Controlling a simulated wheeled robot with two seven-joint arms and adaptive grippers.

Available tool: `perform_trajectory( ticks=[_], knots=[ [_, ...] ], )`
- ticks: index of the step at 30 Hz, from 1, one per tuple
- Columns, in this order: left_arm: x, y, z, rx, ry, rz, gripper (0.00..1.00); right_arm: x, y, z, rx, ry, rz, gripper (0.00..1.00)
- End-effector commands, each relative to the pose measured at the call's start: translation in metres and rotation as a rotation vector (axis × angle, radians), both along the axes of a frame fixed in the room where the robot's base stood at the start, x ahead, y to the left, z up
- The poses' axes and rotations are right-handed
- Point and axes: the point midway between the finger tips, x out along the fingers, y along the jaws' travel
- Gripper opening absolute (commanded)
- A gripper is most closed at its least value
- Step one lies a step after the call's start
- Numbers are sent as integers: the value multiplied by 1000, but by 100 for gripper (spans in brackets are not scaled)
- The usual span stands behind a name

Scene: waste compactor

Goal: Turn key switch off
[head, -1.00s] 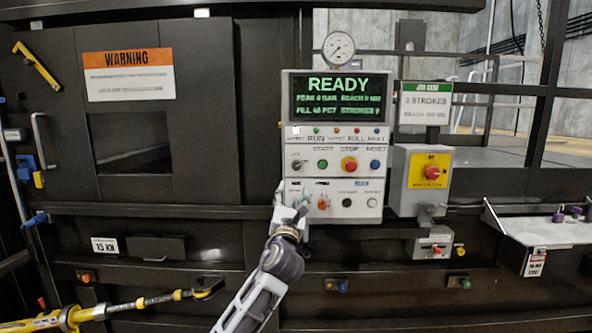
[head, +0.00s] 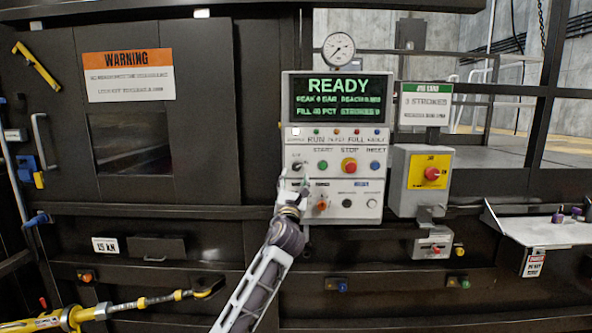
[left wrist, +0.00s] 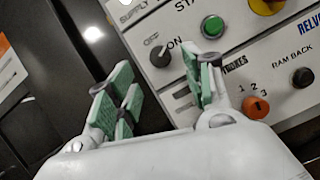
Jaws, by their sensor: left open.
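The key switch (head: 297,166) is a small dark round switch at the left of the light grey control panel (head: 377,99), below the display. In the left wrist view the key switch (left wrist: 160,56) has OFF printed at its upper left and ON at its upper right; I cannot tell which its key points to. My left gripper (head: 293,181) is open just below the switch. In the left wrist view the green-padded fingers of the left gripper (left wrist: 166,78) are spread apart, with the switch beyond the gap between their tips. Contact is not visible. My right gripper is not in view.
A green START button (left wrist: 212,27) sits right of the key switch. An orange selector (left wrist: 255,106) and a black button (left wrist: 303,77) lie lower right. A red stop button (head: 349,165) and a yellow-plated red rotary switch (head: 432,173) are further right.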

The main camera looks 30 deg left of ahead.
Motion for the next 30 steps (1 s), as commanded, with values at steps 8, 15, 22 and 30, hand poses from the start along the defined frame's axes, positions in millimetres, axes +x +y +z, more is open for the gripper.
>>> perform_trajectory(
  ticks=[8, 15, 22, 30],
  knots=[
    [23, 12, 11, -2, -1, 0, 51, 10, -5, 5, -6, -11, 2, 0],
    [42, 21, 19, -2, 0, 1, 51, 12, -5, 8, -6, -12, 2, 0],
    [53, 27, 24, -1, 0, 0, 51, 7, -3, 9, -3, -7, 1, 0],
    [56, 28, 25, 0, 0, -1, 51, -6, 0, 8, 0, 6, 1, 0]
  ],
)
